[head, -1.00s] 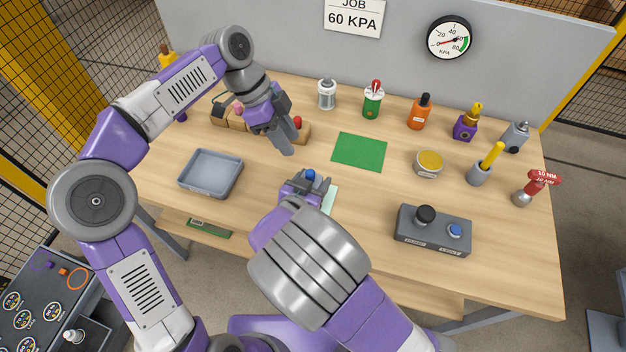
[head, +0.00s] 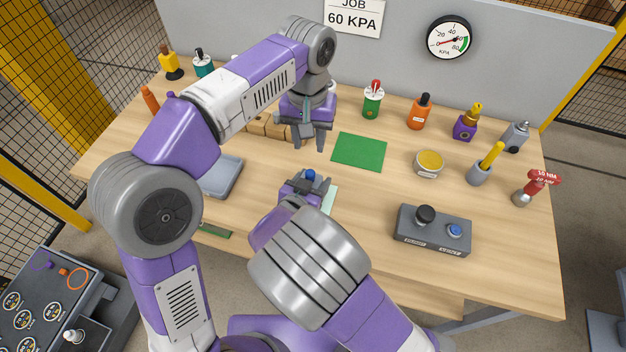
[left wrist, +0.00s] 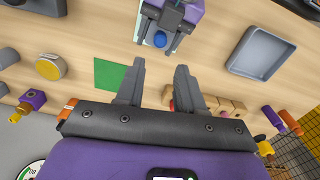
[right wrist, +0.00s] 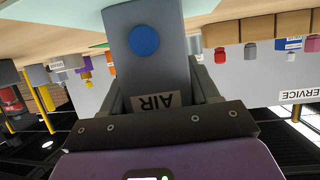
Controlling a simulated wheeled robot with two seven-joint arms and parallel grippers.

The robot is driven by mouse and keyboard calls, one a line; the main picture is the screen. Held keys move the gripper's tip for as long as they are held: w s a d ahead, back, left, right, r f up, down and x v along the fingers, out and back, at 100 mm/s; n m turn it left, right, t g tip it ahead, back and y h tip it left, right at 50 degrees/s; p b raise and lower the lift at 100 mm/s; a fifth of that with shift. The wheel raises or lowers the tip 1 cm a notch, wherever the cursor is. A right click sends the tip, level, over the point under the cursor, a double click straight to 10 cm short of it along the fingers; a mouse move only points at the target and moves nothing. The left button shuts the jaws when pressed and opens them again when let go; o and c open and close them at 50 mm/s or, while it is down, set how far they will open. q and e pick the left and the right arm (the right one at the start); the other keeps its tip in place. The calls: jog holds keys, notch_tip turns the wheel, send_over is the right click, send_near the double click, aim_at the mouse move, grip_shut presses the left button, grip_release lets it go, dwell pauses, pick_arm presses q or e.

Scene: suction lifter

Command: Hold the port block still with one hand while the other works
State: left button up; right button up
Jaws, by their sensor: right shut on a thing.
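The port block is a grey block with a round blue port and an AIR label; it fills the middle of the right wrist view (right wrist: 147,75). In the head view mostly its blue port (head: 310,174) shows, the rest being hidden by the jaws. My right gripper (head: 307,185) is shut on the port block, one finger on each side, at the pale mint mat (head: 330,199). My left gripper (head: 309,146) is open and empty, above the table just behind the port block. In the left wrist view its fingers (left wrist: 160,70) are spread with nothing between them.
A green mat (head: 358,151) lies right of my left gripper. A wooden rack (head: 262,125) is partly hidden behind my left arm, as is a grey tray (head: 224,178). Several bottles and tools line the back and right.

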aim_at(310, 171)
pick_arm(q)
jog(key=shift+n, duration=0.3)
notch_tip(310, 171, down, 12)
jog(key=shift+r, duration=0.1)
dwell(0.4)
jog(key=shift+c, duration=0.3)
grip_shut()
